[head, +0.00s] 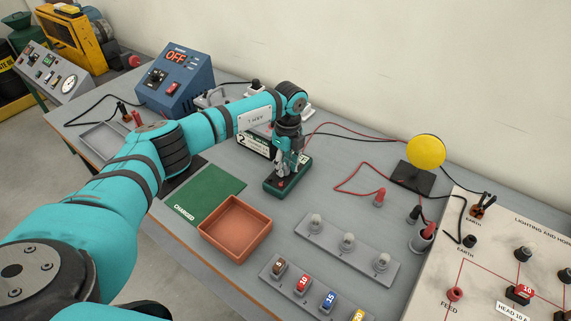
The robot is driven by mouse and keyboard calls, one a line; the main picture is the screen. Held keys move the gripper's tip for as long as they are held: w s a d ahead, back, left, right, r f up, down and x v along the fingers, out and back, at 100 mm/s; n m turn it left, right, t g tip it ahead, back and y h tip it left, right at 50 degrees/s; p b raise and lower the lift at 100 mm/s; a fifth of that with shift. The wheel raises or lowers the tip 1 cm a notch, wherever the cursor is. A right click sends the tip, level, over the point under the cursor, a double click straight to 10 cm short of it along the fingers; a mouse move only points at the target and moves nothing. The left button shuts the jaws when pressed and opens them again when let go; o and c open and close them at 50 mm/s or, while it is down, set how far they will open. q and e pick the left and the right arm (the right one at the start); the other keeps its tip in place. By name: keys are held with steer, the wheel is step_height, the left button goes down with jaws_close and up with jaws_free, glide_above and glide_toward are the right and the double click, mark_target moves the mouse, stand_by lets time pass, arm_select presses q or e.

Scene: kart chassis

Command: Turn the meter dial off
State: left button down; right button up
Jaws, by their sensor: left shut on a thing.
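The meter (272,185) appears as a small dark green block with a red mark, lying on the grey bench just beyond the orange tray. My left gripper (286,176) points down onto the top of the meter and is shut on its dial. The fingers cover the dial and much of the meter's face, so I cannot read the dial's setting. My right gripper is not in view.
An orange tray (235,228) and a green mat (203,194) marked CHARGED lie in front. A blue unit (176,80) reads OFF behind my arm. Red and black leads cross the bench towards a yellow disc (426,151). A lighting board (500,235) stands right.

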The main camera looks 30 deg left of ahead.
mark_target(288, 167)
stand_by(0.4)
arm_select(q)
steer(key=c, duration=1)
jaws_free()
steer(key=shift+r, duration=0.1)
steer(key=r, duration=1.2)
steer(key=shift+w+d, duration=0.15)
steer(key=shift+w, duration=0.25)
steer(key=shift+f, duration=0.15)
